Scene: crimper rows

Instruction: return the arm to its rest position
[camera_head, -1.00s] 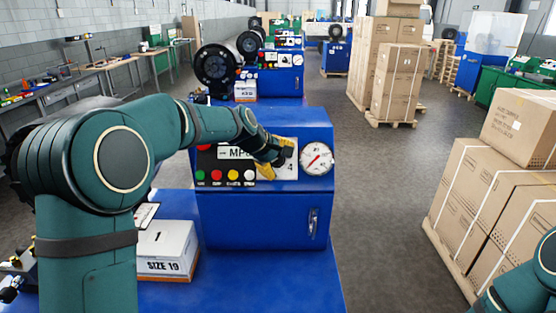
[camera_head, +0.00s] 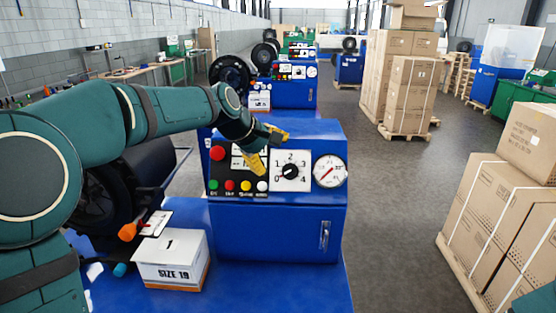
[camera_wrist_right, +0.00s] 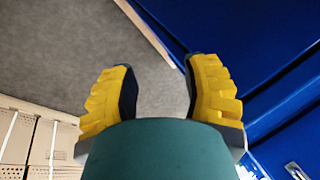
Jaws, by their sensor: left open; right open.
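My left arm comes in from the left of the head view, and its gripper (camera_head: 268,147) is open with yellow fingers. It is in front of the upper part of the blue crimper's control panel (camera_head: 232,198), left of the dial (camera_head: 290,171). Whether it touches the panel I cannot tell. The dial is uncovered, with its black knob in plain view. My right gripper (camera_wrist_right: 158,95) is open and empty in the right wrist view, over grey floor beside a blue surface.
A white SIZE 19 box (camera_head: 170,262) stands on the blue table (camera_head: 270,290). A pressure gauge (camera_head: 330,171) is right of the dial. Stacked cartons (camera_head: 490,215) stand at the right, with open floor (camera_head: 395,220) between them and the crimper. More machines stand behind.

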